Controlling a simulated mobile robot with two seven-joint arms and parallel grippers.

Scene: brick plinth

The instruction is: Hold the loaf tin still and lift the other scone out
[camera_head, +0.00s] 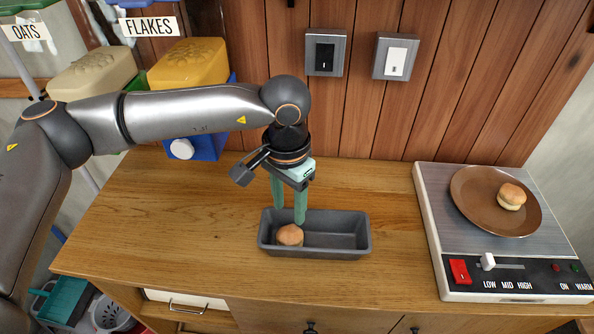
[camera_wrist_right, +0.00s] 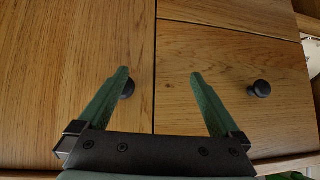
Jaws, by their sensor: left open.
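The dark grey loaf tin (camera_head: 340,240) stands on the wooden counter. One scone (camera_head: 290,235) lies inside its left end. The other scone (camera_head: 511,196) sits on a brown plate (camera_head: 480,215) at the right. My left gripper (camera_head: 290,215) points down at the tin's back rim, left of its middle, just behind the scone. Its green fingers are apart with nothing seen between them; whether they touch the rim I cannot tell. My right gripper (camera_wrist_right: 160,75) is open and empty in the right wrist view, in front of the cabinet fronts. It does not show in the head view.
The plate rests on a warming appliance (camera_head: 430,215) with a red switch and slider. A yellow-lidded blue container (camera_head: 187,65) stands at the back left. Wall switches (camera_head: 325,52) are on the wood panelling. Cabinet fronts with black knobs (camera_wrist_right: 260,89) lie below. The counter left of the tin is clear.

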